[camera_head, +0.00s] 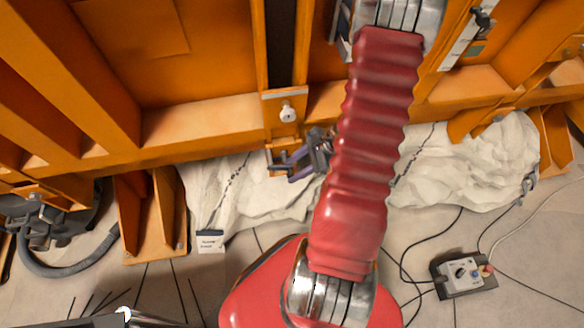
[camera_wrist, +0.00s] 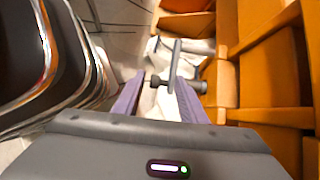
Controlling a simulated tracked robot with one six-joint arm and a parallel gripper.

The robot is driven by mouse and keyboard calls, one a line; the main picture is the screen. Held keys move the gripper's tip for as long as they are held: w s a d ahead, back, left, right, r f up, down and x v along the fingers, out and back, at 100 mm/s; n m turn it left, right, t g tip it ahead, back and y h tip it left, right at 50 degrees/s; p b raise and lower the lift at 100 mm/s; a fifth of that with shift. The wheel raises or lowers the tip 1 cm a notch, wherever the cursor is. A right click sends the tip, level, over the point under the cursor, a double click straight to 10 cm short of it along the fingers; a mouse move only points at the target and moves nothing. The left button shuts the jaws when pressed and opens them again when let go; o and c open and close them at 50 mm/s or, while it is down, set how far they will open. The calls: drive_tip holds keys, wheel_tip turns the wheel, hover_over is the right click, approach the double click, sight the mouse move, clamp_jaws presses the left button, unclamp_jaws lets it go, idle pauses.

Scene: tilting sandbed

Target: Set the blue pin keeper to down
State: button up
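My gripper (camera_wrist: 160,80) has two purple fingers that stand apart in the wrist view, with a gap between their tips. An upright grey bar (camera_wrist: 177,52) and a dark cross pin with a knob (camera_wrist: 197,87) show at the fingertips. I cannot tell whether they touch the fingers. In the head view my gripper (camera_head: 288,163) is beside a small orange bracket (camera_head: 273,155) low on the orange frame, partly hidden by my red arm. I cannot pick out a clearly blue pin keeper, so its position cannot be told.
The orange frame (camera_head: 200,118) has ribs close to the right of my gripper in the wrist view. White sand-like heaps (camera_head: 465,165) lie below it. A control box (camera_head: 463,273) with cables sits at right. A small label card (camera_head: 209,241) and a dark hose (camera_head: 70,270) are at left.

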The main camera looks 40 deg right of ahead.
drive_tip(key=shift+o, duration=1)
drive_tip(key=shift+a, duration=0.1)
drive_tip(key=shift+s+d+r, duration=0.15)
drive_tip(key=shift+d+r, duration=0.2)
drive_tip(key=v, duration=1.2)
drive_tip(key=shift+s+d+r, duration=0.15)
drive_tip(key=shift+s+r, duration=0.1)
drive_tip(key=shift+r, duration=0.05)
drive_tip(key=shift+c, duration=0.4)
